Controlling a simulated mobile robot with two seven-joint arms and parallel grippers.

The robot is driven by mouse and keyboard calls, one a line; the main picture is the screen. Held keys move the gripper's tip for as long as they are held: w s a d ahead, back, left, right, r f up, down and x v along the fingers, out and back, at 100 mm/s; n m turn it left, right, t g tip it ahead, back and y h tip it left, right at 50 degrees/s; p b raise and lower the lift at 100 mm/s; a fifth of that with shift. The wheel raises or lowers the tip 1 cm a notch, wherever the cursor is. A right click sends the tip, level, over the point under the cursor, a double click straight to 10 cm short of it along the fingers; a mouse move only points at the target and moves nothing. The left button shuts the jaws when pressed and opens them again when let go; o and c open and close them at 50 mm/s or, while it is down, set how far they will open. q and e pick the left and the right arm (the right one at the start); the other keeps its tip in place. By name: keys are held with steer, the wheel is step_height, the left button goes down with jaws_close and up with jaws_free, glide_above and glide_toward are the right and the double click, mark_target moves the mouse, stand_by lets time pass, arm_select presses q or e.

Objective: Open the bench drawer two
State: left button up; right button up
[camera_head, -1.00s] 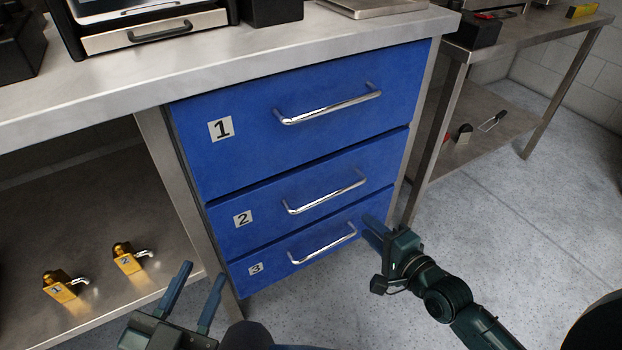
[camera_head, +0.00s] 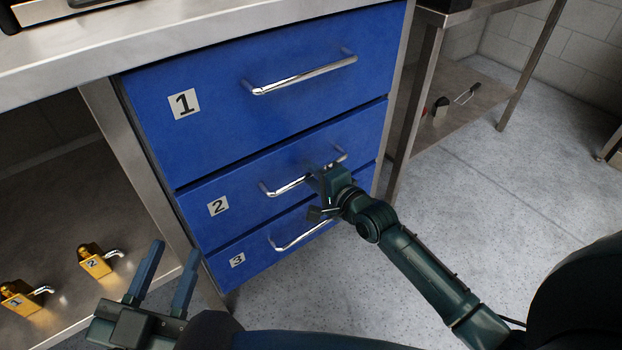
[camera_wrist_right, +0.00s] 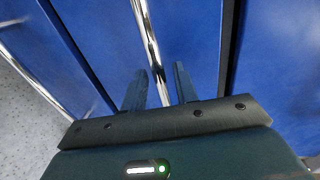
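Drawer two (camera_head: 235,200) is the middle of the blue drawers under the bench and looks shut. Its label (camera_head: 217,206) reads 2. Its chrome handle (camera_head: 287,187) is partly hidden by my right gripper (camera_head: 322,178). In the right wrist view the handle bar (camera_wrist_right: 148,38) runs between the two fingers of my right gripper (camera_wrist_right: 160,88). The fingers stand apart, one on each side of the bar, with gaps showing. My left gripper (camera_head: 167,265) is open and empty, in front of and left of the drawers, low in the head view.
Drawer one (camera_head: 270,90) is above and drawer three (camera_head: 260,249) below, both shut with chrome handles. Two brass padlocks (camera_head: 95,259) (camera_head: 20,297) lie on the lower shelf at left. A metal side table (camera_head: 424,70) stands right; floor between is clear.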

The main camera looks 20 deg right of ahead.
steer(key=shift+w+a, duration=0.1)
steer(key=shift+w, duration=0.25)
steer(key=shift+c, duration=0.3)
jaws_close()
